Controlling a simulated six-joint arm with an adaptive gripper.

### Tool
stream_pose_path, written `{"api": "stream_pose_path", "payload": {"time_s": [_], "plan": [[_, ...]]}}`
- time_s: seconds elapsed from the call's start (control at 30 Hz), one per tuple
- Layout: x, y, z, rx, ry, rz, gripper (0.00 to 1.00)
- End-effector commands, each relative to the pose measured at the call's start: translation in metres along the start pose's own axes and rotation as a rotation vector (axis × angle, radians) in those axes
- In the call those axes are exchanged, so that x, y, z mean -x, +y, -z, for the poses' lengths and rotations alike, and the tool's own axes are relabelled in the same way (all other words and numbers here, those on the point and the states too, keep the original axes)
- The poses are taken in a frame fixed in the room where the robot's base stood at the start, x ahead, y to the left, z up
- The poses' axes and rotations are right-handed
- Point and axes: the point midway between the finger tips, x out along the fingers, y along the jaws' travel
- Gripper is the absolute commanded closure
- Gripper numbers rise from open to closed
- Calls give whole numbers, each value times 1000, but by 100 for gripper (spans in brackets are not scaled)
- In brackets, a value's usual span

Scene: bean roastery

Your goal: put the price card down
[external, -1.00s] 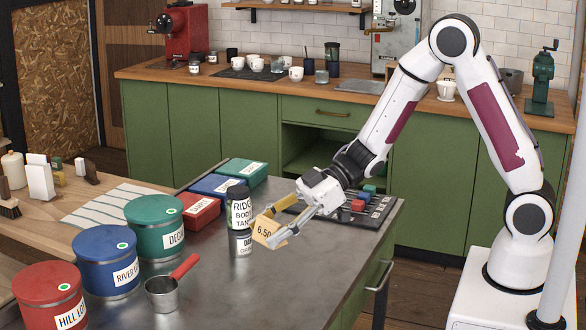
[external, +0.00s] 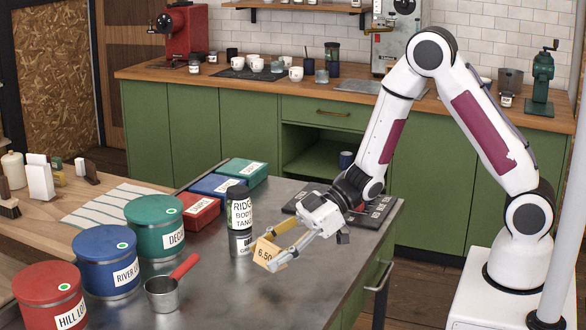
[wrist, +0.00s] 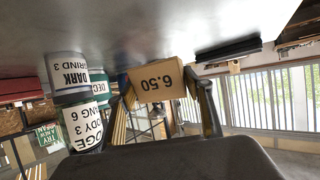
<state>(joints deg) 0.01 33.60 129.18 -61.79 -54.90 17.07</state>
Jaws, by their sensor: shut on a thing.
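The price card (external: 266,254) is a small tan block marked 6.50. My gripper (external: 270,252) is shut on it, one finger at each side. The card is low over the grey metal table, to the right of the stacked tins. In the wrist view the card (wrist: 157,84) appears upside down between the two fingers (wrist: 164,98), its base edge close to the tabletop. I cannot tell whether it touches the table.
Two stacked tins (external: 240,208) stand just left of my gripper. A metal scoop with a red handle (external: 162,293) and several lidded canisters (external: 105,263) are further left. A dark rack (external: 375,213) lies behind. The tabletop (external: 225,300) in front is bare.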

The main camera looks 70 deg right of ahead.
Motion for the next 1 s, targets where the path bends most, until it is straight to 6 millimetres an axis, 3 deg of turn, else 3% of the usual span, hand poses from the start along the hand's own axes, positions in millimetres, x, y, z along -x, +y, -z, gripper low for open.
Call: {"api": "stream_pose_path", "payload": {"time_s": [0.47,1.0], "plan": [[-2,0,-4,-1,0,1,64],[-18,0,-38,-1,1,0,64]]}}
